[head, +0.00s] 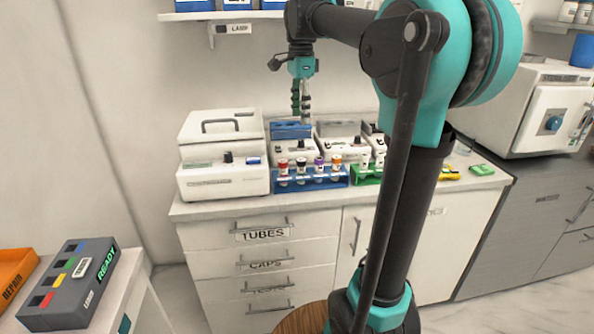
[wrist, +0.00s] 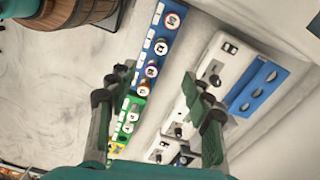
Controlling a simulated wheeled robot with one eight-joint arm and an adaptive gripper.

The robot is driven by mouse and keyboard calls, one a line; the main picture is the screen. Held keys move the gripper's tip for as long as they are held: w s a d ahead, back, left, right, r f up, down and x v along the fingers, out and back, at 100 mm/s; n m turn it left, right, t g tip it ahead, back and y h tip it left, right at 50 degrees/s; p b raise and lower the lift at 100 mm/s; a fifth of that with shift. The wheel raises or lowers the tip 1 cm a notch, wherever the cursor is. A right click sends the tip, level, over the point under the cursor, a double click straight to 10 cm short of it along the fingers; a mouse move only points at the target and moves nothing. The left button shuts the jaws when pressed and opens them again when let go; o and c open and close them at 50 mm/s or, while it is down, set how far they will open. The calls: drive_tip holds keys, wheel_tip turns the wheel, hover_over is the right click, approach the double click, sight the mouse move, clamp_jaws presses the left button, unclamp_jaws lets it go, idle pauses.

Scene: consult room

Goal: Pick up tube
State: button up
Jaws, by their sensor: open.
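Several capped tubes stand upright in a blue rack (head: 312,184) at the front of the counter. They are a red-capped tube (head: 283,170), a dark-capped tube (head: 301,170), a purple-capped tube (head: 319,169) and an orange-capped tube (head: 337,166). White-capped tubes (head: 365,162) stand in a green rack (head: 366,180) to the right. My gripper (head: 301,117) hangs above and behind the blue rack, apart from the tubes. In the wrist view my gripper (wrist: 157,105) is open and empty, with the blue rack (wrist: 157,45) and green rack (wrist: 132,103) below it.
A white lidded machine (head: 222,160) stands left of the racks. Small white devices (head: 294,150) stand behind them, under my gripper. A shelf (head: 225,16) is on the wall above. A white box-shaped unit with a door (head: 535,110) stands at the right.

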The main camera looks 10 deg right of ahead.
approach(301, 159)
drive_tip(key=f, duration=0.5)
drive_tip(key=shift+s+a+f, duration=0.15)
drive_tip(key=shift+s+f, duration=0.1)
drive_tip(key=shift+s, duration=0.1)
drive_tip(key=shift+w+d+f, duration=0.1)
drive_tip(key=shift+f, duration=1.2)
drive_tip(key=shift+w+d+f, duration=0.1)
drive_tip(key=shift+f, duration=1.15)
drive_tip(key=c, duration=1.1)
